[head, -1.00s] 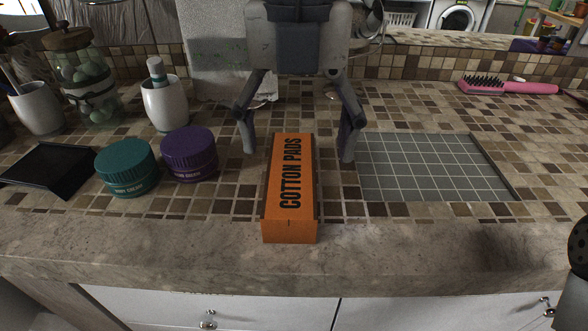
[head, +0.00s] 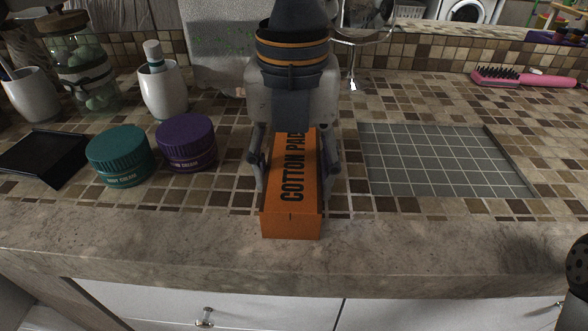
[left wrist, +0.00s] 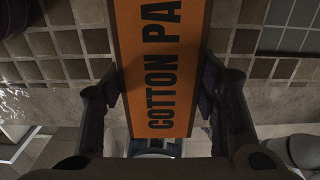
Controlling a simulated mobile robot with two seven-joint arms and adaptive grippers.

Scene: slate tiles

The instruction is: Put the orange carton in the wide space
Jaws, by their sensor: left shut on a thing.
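The orange carton (head: 291,224), lettered COTTON PADS, lies on the tiled counter with its near end over the plain stone front strip. My left gripper (head: 292,182) reaches down over its far part and is shut on its two long sides. In the left wrist view the carton (left wrist: 160,60) runs between the two fingers of my left gripper (left wrist: 161,95). A wide grey gridded mat (head: 440,165) with a dark edge on its right side lies bare to the right of the carton.
A purple jar (head: 186,145) and a teal jar (head: 120,158) stand left of the carton, with a black tray (head: 42,158) beyond. A white cup (head: 162,95) and a glass jar (head: 88,75) stand behind. A pink brush (head: 535,79) lies at the back right.

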